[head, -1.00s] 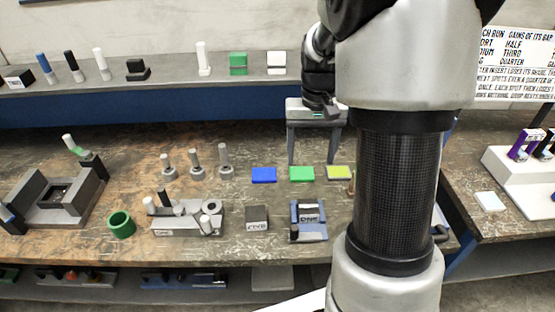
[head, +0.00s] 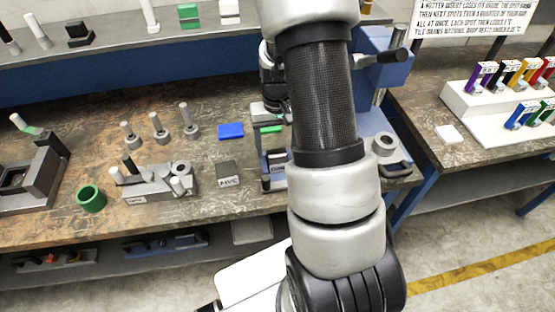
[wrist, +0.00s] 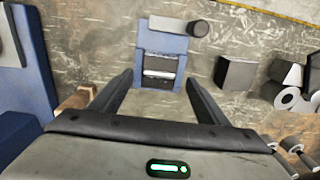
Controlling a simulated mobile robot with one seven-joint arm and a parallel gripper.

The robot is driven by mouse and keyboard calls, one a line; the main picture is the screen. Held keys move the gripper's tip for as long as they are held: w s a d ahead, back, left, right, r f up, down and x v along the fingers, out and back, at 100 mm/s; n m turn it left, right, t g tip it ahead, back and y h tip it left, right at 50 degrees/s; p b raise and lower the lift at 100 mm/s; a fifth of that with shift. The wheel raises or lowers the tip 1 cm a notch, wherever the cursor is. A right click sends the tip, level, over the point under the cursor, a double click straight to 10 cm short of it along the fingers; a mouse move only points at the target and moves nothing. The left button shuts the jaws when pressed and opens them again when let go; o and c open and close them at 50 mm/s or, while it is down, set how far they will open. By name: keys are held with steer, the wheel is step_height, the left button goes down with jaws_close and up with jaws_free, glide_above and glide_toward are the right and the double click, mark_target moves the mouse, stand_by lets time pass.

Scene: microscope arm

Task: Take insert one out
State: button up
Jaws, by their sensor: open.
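A dark insert with a white label, apparently insert one, sits in a blue fixture on the bench. In the wrist view the insert (wrist: 160,72) lies beyond and between my fingertips, and the blue fixture (wrist: 162,42) surrounds it. My gripper (wrist: 159,78) is open and empty, with a finger to either side of the insert in the picture and apart from it. In the head view the insert (head: 277,158) and fixture (head: 266,180) are partly hidden behind my arm, as is my gripper.
A blue press-like stand (head: 385,70) is right of my arm.

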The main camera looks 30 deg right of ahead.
mark_target(278, 161)
steer(key=shift+s+f, duration=0.1)
steer(key=shift+f, duration=1.35)
jaws_close()
steer(key=shift+d+r, duration=0.1)
